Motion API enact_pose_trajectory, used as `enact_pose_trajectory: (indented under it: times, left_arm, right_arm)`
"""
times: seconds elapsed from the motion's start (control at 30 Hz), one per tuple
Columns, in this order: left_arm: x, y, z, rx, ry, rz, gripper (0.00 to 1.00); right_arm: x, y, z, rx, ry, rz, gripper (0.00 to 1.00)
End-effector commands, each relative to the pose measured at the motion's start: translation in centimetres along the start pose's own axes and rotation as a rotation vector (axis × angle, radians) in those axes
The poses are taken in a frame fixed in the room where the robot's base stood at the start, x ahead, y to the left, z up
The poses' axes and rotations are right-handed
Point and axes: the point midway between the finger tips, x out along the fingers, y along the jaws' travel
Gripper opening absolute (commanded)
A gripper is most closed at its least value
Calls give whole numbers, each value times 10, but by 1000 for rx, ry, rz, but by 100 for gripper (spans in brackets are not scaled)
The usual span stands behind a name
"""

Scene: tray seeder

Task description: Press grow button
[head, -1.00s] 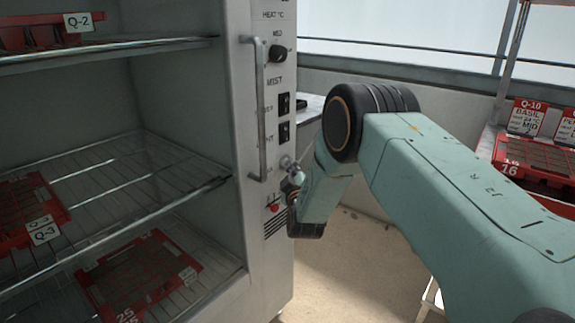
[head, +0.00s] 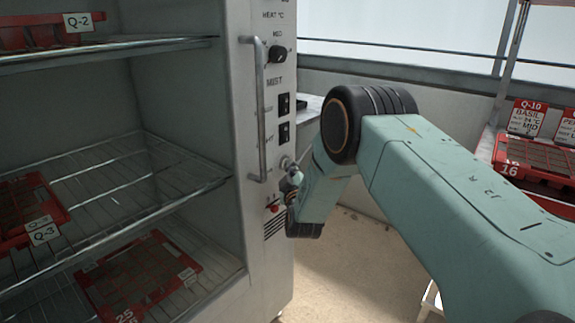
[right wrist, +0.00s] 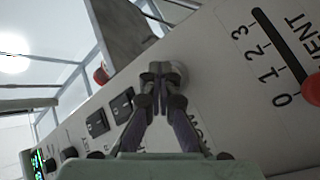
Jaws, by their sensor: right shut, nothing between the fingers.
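The grow button (head: 285,163) is a round, pale metal button low on the cabinet's control panel, below two black switches. It also shows in the right wrist view (right wrist: 180,73), just behind and beside my fingertips, partly covered by them. My right gripper (right wrist: 161,72) is shut and empty, its fingertips at the button. Whether they touch it I cannot tell. In the head view the right gripper (head: 293,176) is small, beside the panel just below the button. The label near the button is partly hidden by the fingers. My left gripper is not in view.
The panel also has a heat knob (head: 277,54), black switches (head: 284,103), a vertical handle (head: 261,110) and a red vent slider knob (right wrist: 313,89). The open cabinet holds red trays on wire shelves (head: 130,160). More trays (head: 540,160) stand on a rack at right.

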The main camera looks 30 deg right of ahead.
Motion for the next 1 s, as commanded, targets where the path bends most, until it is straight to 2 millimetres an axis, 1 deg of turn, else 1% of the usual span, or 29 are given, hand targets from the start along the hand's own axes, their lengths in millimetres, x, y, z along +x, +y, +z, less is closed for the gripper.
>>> enact_pose_trajectory:
  times: [0.3, 0.67, 0.77, 1.0]
  left_arm:
    - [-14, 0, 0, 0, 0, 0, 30]
    - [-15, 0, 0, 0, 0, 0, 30]
    - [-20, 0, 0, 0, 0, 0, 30]
    - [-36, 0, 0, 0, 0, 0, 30]
  right_arm:
    - [-10, 9, 6, 0, -1, 0, 0]
    - [-13, 9, 9, 0, 0, 0, 0]
    - [-16, 13, 11, -1, -1, -1, 0]
    - [-31, 24, 21, 0, -3, -2, 0]
